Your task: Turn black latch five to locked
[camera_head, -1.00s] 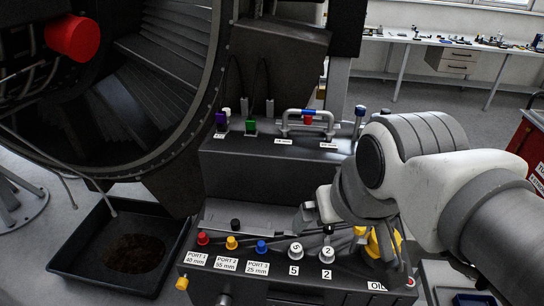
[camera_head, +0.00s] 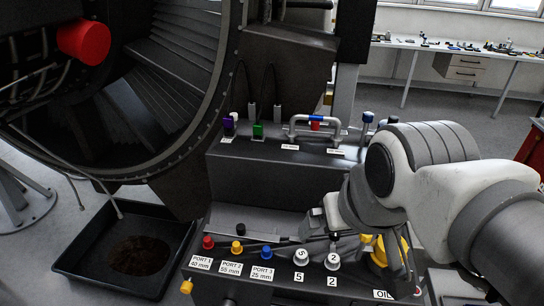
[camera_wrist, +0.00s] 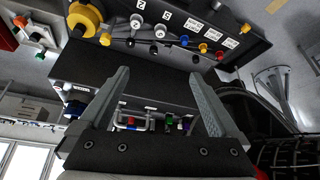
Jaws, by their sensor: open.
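A label reading 5 (camera_head: 299,277) is on the console's sloped front, beside a label reading 2 (camera_head: 331,282). Above them stand a white knob marked 5 (camera_head: 301,258) and a white knob marked 2 (camera_head: 332,260). In the wrist view, white knob 5 (camera_wrist: 160,31) shows upside down, with a small black ball-ended part (camera_wrist: 153,49) near it. I cannot tell the latch's setting. My gripper (camera_head: 325,216) is above and behind these knobs, apart from them. Its two fingers (camera_wrist: 160,77) are spread and empty in the wrist view.
Red (camera_head: 208,241), yellow (camera_head: 237,246) and blue (camera_head: 265,251) port knobs stand left of knob 5. A large yellow oil cap (camera_head: 385,251) is at right, partly behind my arm. A raised block (camera_head: 270,170) with a bar handle (camera_head: 314,129) rises behind. A black tray (camera_head: 80,262) lies at left.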

